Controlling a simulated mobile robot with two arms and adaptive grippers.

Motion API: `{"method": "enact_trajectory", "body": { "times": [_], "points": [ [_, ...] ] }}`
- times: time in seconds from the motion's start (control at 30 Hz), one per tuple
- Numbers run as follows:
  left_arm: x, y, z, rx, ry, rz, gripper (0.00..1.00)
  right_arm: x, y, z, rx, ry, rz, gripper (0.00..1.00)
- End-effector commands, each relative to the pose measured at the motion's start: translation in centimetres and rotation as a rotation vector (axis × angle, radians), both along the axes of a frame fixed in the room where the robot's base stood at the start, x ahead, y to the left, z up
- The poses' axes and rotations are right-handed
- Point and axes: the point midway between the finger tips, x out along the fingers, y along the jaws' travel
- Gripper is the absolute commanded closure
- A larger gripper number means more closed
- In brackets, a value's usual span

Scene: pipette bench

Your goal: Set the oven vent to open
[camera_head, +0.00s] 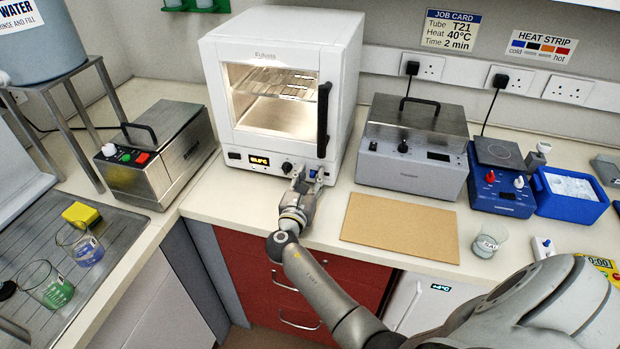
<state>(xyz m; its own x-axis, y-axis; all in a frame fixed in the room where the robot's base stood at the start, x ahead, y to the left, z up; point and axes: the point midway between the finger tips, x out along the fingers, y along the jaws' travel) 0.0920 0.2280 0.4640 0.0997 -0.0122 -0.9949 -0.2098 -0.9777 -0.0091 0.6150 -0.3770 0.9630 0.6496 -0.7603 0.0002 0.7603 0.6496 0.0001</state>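The white oven (345,60) stands at the back middle of the bench. Its door is closed and the chamber behind the glass is lit. Its lower front panel has a lit display (259,160), a black knob (286,167) and a small blue control (312,173). No vent label or setting is readable. My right gripper (308,175) is at the right part of this panel, below the black door handle (323,120), with its fingertips around or just before the blue control. Contact and finger gap are too small to judge. My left gripper is out of view.
A steel-lidded bath (415,165) stands right of the oven and another steel device (165,155) left of it. A brown board (400,226) lies right of my gripper. A blue hotplate (500,185) and blue tub (572,200) stand farther right. Red drawers (250,255) are below.

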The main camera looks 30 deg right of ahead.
Motion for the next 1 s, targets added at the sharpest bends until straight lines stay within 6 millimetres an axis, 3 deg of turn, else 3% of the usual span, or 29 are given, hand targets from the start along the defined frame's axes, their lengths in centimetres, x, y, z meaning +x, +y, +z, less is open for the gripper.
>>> {"method": "enact_trajectory", "body": {
  "times": [0.1,0.37,0.7,1.0],
  "points": [
    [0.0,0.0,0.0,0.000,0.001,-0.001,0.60,0.0,0.0,0.0,0.000,0.000,0.000,0.67],
    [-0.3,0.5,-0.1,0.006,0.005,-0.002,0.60,0.0,0.0,0.0,0.000,0.000,0.000,1.00],
    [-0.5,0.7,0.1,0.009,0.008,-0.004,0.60,-0.2,-0.1,0.0,-0.001,0.001,-0.001,1.00],
    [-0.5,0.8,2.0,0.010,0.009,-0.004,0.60,-3.1,-2.5,0.1,0.000,0.003,-0.002,1.00]
  ]
}}
